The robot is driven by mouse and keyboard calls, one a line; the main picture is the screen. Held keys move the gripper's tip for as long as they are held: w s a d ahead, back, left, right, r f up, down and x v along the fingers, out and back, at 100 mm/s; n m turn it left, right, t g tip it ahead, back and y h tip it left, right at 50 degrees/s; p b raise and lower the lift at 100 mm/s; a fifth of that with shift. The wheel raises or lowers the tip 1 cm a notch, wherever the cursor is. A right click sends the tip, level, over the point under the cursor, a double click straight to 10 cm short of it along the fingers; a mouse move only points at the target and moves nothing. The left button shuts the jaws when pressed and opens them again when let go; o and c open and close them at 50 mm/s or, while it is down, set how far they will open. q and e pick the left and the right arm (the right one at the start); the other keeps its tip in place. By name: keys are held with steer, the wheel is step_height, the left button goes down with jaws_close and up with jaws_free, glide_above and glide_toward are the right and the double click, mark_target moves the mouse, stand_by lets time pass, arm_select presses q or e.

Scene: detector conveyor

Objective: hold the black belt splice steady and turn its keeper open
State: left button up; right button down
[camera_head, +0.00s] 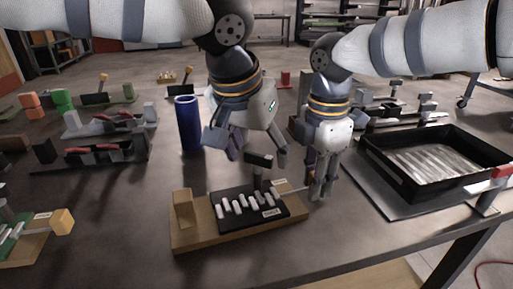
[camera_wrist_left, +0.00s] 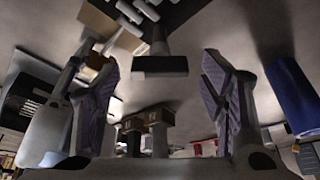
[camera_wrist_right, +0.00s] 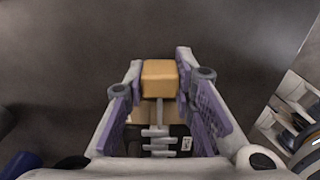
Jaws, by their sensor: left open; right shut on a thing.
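The black belt splice (camera_head: 285,207), with a row of pale pins and a label, lies on a wooden base (camera_head: 210,238) at the table's front. A dark T-shaped keeper handle (camera_head: 258,159) stands on its far side. My left gripper (camera_head: 259,152) is open above the splice, with its fingers apart around the handle's end. In the left wrist view the handle (camera_wrist_left: 160,66) lies between the spread fingers, apart from both. My right gripper (camera_head: 320,194) is shut on a tan block (camera_wrist_right: 160,78) at the end of a rod on the splice's right side.
A blue cylinder (camera_head: 188,124) stands behind and left of the splice. A black tray (camera_head: 384,158) sits at right. Other fixtures, one with a tan knob (camera_head: 62,221), stand at left.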

arm_select(q)
steer(key=c, duration=1.2)
steer(key=shift+o, duration=0.2)
steer(key=shift+s+f+n, duration=0.1)
steer(key=shift+n, duration=0.2)
steer(key=n+y, duration=0.1)
steer(key=n, duration=0.3)
steer(key=shift+d+y, duration=0.1)
steer(key=shift+y, duration=0.3)
steer(key=shift+d+n+y, duration=0.1)
steer(key=shift+n+y, duration=0.7)
steer(key=shift+n, duration=1.4)
steer(key=o, duration=1.2)
steer(key=shift+c, duration=0.2)
